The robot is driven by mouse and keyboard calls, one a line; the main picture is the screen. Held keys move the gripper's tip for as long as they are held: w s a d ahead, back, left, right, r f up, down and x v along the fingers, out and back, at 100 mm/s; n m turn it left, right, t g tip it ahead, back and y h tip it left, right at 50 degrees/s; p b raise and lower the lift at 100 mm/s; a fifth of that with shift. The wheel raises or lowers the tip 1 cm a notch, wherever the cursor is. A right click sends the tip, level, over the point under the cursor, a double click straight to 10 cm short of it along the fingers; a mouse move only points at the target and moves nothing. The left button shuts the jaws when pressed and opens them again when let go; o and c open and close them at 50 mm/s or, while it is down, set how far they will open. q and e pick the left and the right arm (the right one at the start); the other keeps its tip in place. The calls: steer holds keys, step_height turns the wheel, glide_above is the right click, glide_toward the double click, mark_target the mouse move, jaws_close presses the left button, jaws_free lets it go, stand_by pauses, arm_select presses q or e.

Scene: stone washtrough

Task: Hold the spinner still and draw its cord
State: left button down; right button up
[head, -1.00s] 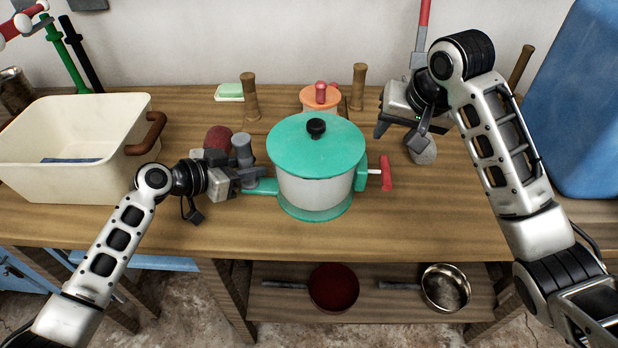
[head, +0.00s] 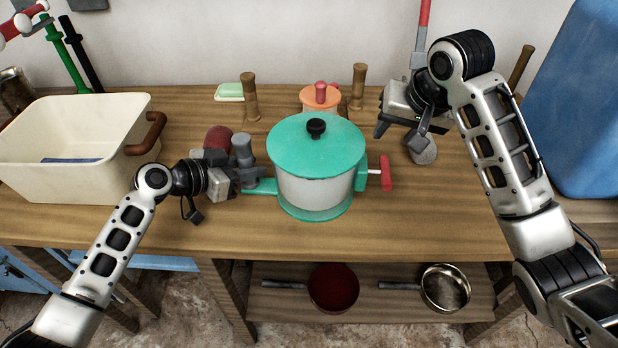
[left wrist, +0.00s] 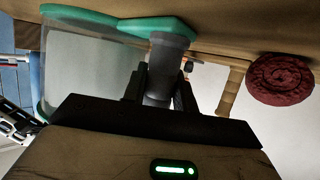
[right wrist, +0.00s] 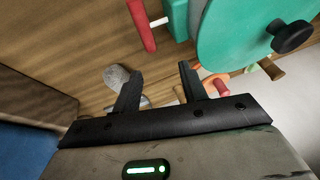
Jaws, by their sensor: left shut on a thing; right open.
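The spinner has a teal lid (head: 305,148) with a black knob (head: 316,128), a pale bowl (head: 315,190) and a teal base. A red cord handle (head: 385,172) sticks out on its right on a short pale stem; it also shows in the right wrist view (right wrist: 140,22). A grey post (head: 243,150) rises from the base's left arm. My left gripper (left wrist: 158,88) is shut on this post, seen between its fingers in the left wrist view. My right gripper (right wrist: 158,78) is open and empty, behind and right of the red handle, apart from it.
A cream basin (head: 70,180) stands at left. A dark red round thing (head: 217,138) lies behind my left gripper, and a grey stone-like thing (head: 424,152) under my right gripper. An orange pot (head: 312,98) and wooden posts (head: 358,88) stand behind. The front right tabletop is clear.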

arm_select(q)
steer(key=c, duration=1)
jaws_free()
steer(key=shift+c, duration=0.2)
